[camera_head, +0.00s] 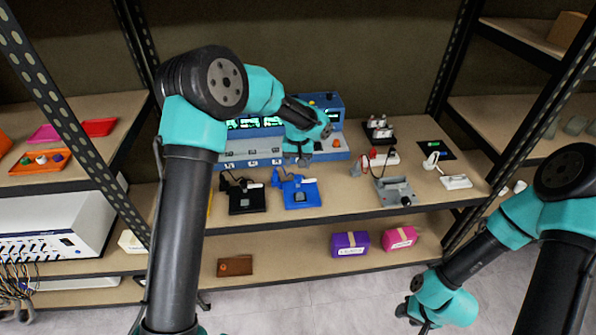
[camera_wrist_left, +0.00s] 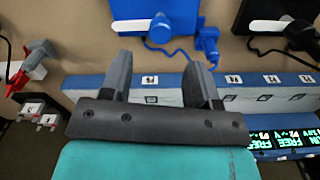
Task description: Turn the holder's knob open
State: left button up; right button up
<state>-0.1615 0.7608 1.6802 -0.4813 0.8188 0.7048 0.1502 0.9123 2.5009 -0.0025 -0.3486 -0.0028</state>
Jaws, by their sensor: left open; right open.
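A blue holder (camera_head: 300,196) with a white stick-like piece stands near the shelf's front edge. A black holder (camera_head: 246,201) of like form stands to its left. In the left wrist view the blue holder (camera_wrist_left: 178,10) is at the top middle and the black one (camera_wrist_left: 288,12) at the top right. I cannot clearly make out which part is the knob. My left gripper (camera_wrist_left: 162,68) is open and empty, over the blue-grey freeze dryer (camera_head: 250,146), behind the blue holder and apart from it. My right gripper (camera_head: 412,316) is low at the bottom right, away from the shelf; it is open.
The dryer's numbered front panel and green displays sit close under my left gripper. A grey device (camera_head: 394,192) and a red-and-white piece (camera_head: 384,158) stand to the right. Purple (camera_head: 350,243) and pink (camera_head: 400,238) boxes are on the lower shelf. Shelf posts flank the bay.

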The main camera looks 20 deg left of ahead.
aim_at(298, 176)
pick_arm(q)
notch_tip(298, 176, up, 11)
dwell(0.3)
